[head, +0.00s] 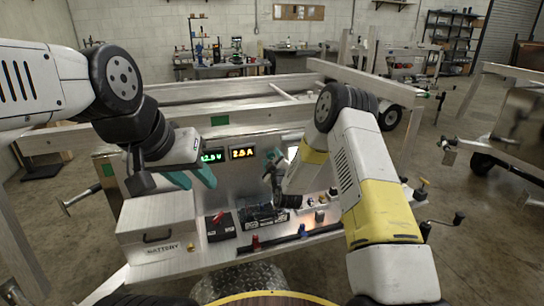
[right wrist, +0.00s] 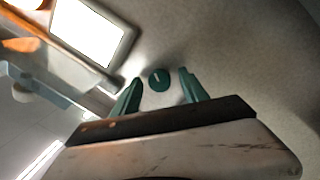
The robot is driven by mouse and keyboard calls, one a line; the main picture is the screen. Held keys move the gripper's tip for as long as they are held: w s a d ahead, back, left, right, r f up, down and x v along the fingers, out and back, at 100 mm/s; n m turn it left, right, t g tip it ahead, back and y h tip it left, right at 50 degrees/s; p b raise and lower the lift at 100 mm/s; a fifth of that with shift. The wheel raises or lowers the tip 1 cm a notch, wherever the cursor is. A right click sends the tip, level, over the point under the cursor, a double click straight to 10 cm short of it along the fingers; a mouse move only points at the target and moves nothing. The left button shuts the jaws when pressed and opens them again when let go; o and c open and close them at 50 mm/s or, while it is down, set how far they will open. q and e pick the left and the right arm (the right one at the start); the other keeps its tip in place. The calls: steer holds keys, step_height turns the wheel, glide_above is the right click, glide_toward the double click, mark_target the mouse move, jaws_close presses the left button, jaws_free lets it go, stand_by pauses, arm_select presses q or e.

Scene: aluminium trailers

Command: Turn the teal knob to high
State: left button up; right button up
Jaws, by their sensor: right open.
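The teal knob (right wrist: 159,79) is round with a pale pointer mark, set on a grey panel (right wrist: 220,40). In the right wrist view it shows between and beyond the fingertips of my right gripper (right wrist: 160,86), which is open and empty. The fingers look apart from the knob; the gap to the panel is hard to judge. In the head view my right gripper (head: 273,160) is in front of the panel, and the knob cannot be made out there. My left gripper (head: 196,178) is open and empty, in front of the panel's left part.
A bright screen (right wrist: 90,30) is beside the knob. A battery box (head: 157,215) is at left on the trailer's shelf, with black devices (head: 220,226) and a red clamp (head: 256,242) nearby.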

steer(key=shift+w, duration=0.35)
jaws_close()
